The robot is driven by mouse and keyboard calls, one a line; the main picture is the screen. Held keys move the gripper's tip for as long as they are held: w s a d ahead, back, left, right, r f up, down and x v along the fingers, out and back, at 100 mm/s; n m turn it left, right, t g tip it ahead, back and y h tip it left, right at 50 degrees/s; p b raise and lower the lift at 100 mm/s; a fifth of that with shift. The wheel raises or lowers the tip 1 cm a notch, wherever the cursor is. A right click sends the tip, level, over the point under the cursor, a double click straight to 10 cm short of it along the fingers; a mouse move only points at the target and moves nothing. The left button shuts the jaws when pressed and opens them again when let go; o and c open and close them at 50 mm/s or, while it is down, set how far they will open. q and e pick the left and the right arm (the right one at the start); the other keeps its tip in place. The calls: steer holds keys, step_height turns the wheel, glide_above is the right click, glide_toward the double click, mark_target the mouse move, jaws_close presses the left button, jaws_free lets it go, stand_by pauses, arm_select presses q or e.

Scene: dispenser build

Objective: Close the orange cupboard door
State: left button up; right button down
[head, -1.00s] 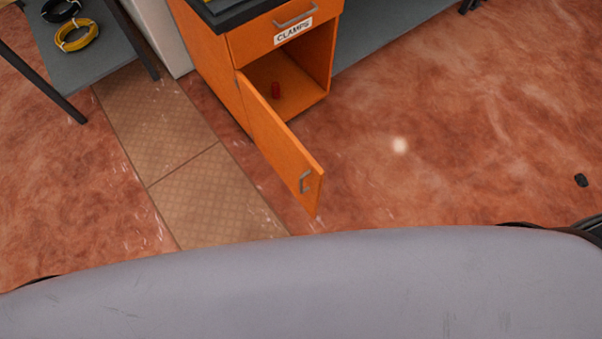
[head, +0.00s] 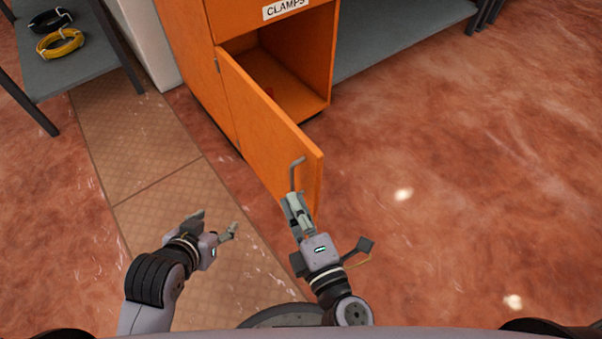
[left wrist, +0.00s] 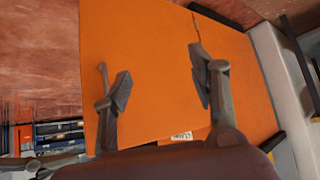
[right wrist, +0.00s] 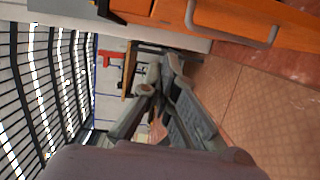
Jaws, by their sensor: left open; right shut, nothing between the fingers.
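The orange cupboard door (head: 262,125) stands wide open in the head view, hinged at the cupboard's left side and swung toward me. Its grey handle (head: 297,172) is near the free edge. My right gripper (head: 290,205) is shut and empty, close to the lower end of the handle; contact cannot be told. In the right wrist view the handle (right wrist: 240,38) shows at the top right, beside the shut fingers (right wrist: 172,65). My left gripper (head: 213,222) is open and empty, left of the door. In the left wrist view orange panel (left wrist: 165,60) fills the space beyond its fingers.
A grey shelf (head: 80,73) with black and yellow coils stands at the left. The red floor (head: 450,190) to the right is clear.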

arm_select(q)
steer(key=s+a+g+y+p, duration=0.1)
steer(key=s+a+g+p, duration=0.2)
steer(key=s, duration=0.6)
steer(key=shift+s+f+g+p, duration=0.35)
steer(key=shift+g+p, duration=0.15)
steer(key=shift+g, duration=0.5)
arm_select(e)
steer(key=w+r, duration=0.1)
steer(key=w, duration=1)
steer(key=shift+w+r+t, duration=0.15)
steer(key=shift+w+t, duration=0.05)
steer(key=shift+t, duration=0.1)
steer(key=shift+d, duration=0.1)
